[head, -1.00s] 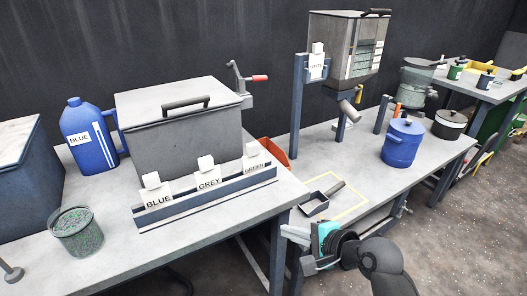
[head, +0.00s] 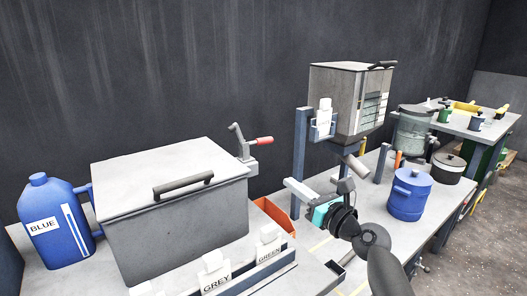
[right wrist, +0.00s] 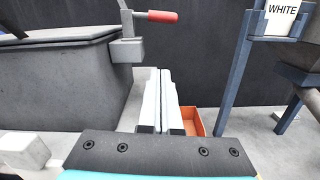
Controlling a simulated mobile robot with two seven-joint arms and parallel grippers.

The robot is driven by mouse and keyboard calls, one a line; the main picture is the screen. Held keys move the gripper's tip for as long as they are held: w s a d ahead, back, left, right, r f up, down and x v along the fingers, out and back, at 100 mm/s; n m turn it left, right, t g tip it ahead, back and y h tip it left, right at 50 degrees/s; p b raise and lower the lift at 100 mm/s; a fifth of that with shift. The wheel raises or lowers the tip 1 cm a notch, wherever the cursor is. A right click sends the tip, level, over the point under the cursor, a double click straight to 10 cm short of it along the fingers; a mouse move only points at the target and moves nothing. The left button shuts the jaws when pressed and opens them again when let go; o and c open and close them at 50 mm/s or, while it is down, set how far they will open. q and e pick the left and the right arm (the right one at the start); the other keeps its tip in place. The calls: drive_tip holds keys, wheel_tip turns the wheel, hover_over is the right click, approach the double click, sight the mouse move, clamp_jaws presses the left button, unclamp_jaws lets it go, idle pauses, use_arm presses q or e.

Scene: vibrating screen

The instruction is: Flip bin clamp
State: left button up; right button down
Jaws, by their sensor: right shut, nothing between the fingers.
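The bin clamp (head: 241,146) is a grey metal lever with a red handle (head: 264,141), mounted at the right side of the big grey lidded bin (head: 180,235). The handle sticks out to the right, roughly level. In the right wrist view the red handle (right wrist: 161,16) and the clamp's grey bracket (right wrist: 127,48) show at the top. My right gripper (head: 290,184) is to the right of the bin, below and in front of the clamp, apart from it. In the right wrist view its fingers (right wrist: 160,76) are together and empty, pointing beneath the handle. My left gripper is not seen.
An orange tray (head: 275,218) lies beside the bin. A blue pot (head: 409,195) stands farther right.

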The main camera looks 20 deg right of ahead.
use_arm(q)
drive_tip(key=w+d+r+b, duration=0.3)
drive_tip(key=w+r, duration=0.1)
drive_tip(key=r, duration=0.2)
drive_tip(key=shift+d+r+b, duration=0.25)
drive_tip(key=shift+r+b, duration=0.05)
drive_tip(key=shift+b, duration=0.1)
use_arm(e)
drive_tip(key=w+a+r, duration=0.3)
drive_tip(key=w+r, duration=0.1)
drive_tip(key=w, duration=0.5)
drive_tip(key=shift+w+r, duration=0.2)
drive_tip(key=shift+w, duration=0.05)
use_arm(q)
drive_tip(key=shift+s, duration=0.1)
use_arm(e)
drive_tip(key=shift+r, duration=0.15)
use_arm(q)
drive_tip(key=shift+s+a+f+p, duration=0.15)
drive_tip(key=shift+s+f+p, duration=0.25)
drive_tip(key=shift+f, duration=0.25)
use_arm(e)
drive_tip(key=shift+r+n, duration=0.1)
drive_tip(key=shift+n, duration=0.4)
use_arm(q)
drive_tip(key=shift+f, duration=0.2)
use_arm(e)
drive_tip(key=shift+d+r, duration=0.1)
